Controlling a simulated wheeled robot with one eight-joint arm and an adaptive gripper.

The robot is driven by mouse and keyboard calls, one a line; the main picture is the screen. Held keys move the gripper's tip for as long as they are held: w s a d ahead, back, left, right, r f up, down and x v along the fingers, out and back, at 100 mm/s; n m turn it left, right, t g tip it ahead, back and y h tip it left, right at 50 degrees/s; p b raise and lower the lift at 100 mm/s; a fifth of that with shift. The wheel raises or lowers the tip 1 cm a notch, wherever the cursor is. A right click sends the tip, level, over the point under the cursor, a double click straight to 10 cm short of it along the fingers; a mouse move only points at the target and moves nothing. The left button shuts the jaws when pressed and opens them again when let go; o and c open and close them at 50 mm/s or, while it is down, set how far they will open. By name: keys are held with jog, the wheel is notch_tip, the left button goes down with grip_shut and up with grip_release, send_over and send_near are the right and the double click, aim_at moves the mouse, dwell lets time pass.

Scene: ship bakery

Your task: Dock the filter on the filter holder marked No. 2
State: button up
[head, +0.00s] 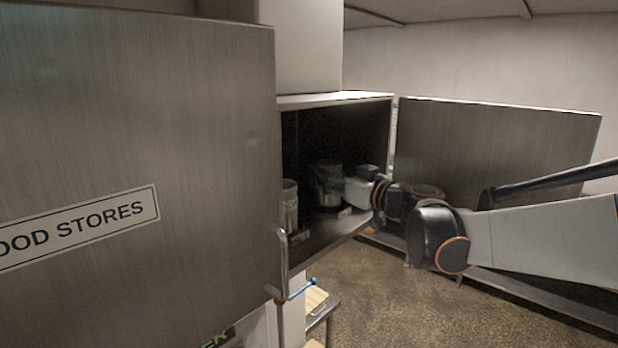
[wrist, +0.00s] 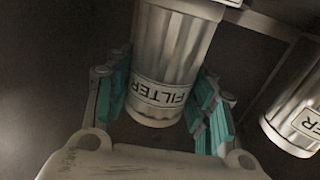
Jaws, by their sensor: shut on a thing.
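A shiny metal filter canister (wrist: 172,55) with a FILTER label stands between the teal-padded fingers of my gripper (wrist: 160,98) in the wrist view. My gripper is shut on it. In the head view my gripper (head: 358,190) reaches into an open cabinet, and the held filter (head: 328,196) shows dimly in front of it. A second filter (wrist: 300,112), also labelled, stands apart to the right in the wrist view. A canister (head: 290,205) shows at the cabinet's left opening edge in the head view. I cannot make out any holder marked No. 2.
The cabinet's left door (head: 130,150), marked FOOD STORES, stands open and fills the left of the head view. Its right door (head: 490,145) is swung open behind my arm. A small wooden-topped stand (head: 314,300) is below. The cabinet interior is dark.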

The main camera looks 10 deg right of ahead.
jog(key=shift+s+a+f+b, duration=0.1)
jog(key=shift+s+f+b, duration=0.1)
jog(key=shift+f+b, duration=0.35)
jog(key=o, duration=1)
jog(key=shift+s, duration=0.1)
